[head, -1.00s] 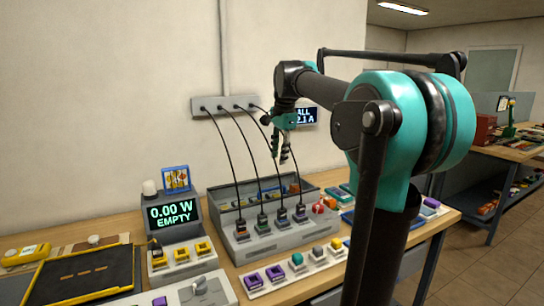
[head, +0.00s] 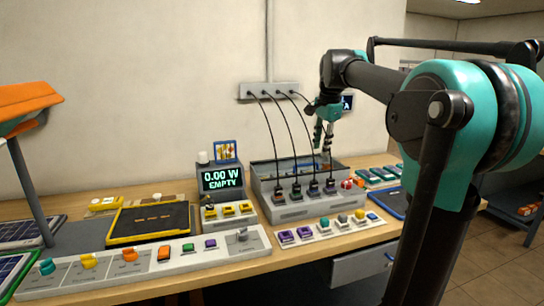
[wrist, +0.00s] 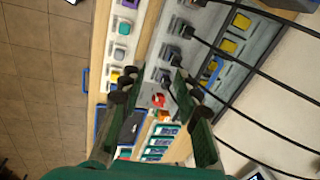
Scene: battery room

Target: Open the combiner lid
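The combiner appears to be the long grey box (head: 285,211) near the back of the bench, with several black cables plugged along its front. It also shows in the wrist view (wrist: 168,47), where a blue handle-like bar (wrist: 211,72) lies over its dark top area with yellow squares. I cannot tell whether this area is a clear lid or an open inside. My gripper (head: 323,146) hangs fingers down over the box's right half, among the cables. In the wrist view its two fingers (wrist: 153,88) are spread apart with nothing between them.
The cables run up to a grey wall strip (head: 270,91) and cross near my gripper. A display reading EMPTY (head: 221,180) stands left of the box. A strip of coloured buttons (head: 330,231) lies in front. An orange lamp-like thing (head: 28,100) rises at far left.

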